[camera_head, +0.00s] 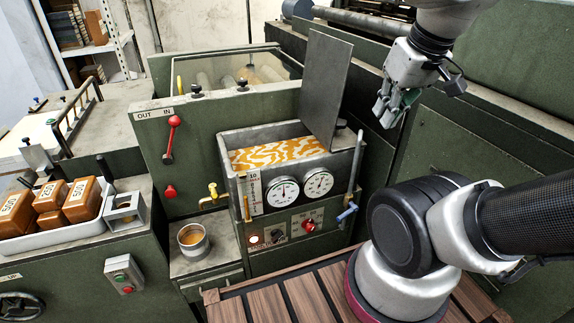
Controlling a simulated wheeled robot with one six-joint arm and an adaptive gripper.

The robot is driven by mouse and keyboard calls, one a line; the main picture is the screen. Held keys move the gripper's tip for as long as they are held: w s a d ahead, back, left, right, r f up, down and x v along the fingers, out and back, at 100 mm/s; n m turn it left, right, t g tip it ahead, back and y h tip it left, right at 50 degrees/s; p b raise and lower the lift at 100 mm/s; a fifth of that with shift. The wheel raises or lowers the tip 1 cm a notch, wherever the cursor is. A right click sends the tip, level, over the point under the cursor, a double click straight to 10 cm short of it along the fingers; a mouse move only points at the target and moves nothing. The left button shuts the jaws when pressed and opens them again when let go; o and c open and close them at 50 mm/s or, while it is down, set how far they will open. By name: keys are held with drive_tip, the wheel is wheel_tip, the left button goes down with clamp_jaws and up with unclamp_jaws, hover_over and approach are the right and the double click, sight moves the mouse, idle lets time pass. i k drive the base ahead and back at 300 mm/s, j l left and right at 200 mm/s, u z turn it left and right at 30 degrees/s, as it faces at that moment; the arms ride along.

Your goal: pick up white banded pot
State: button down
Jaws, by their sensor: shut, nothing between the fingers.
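A small round pale pot (194,243) stands upright on a low grey ledge, left of the gauge panel and below a brass tap. Its top is open, with brownish contents inside, and a band around its side is hard to make out at this size. My gripper (385,113) hangs at the upper right, in front of the green machine, well above and to the right of the pot. Its fingers are shut and empty, pointing down.
A brass tap (211,195) juts out just above the pot. A grey trough (229,145) with orange-patterned contents and an upright metal plate (325,85) lie between my gripper and the pot. A white tray (70,232) of brown weights sits left. Slatted wood (285,297) is in front.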

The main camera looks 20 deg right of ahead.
sight(193, 242)
drive_tip(key=k+j, duration=0.1)
drive_tip(key=j, duration=0.35)
drive_tip(key=k+j, duration=0.1)
drive_tip(key=j, duration=0.8)
drive_tip(key=k+j, duration=0.15)
drive_tip(key=j, duration=0.3)
drive_tip(key=k+j, duration=0.1)
drive_tip(key=j, duration=0.35)
drive_tip(key=i+j, duration=0.2)
drive_tip(key=j, duration=0.2)
drive_tip(key=z, duration=0.05)
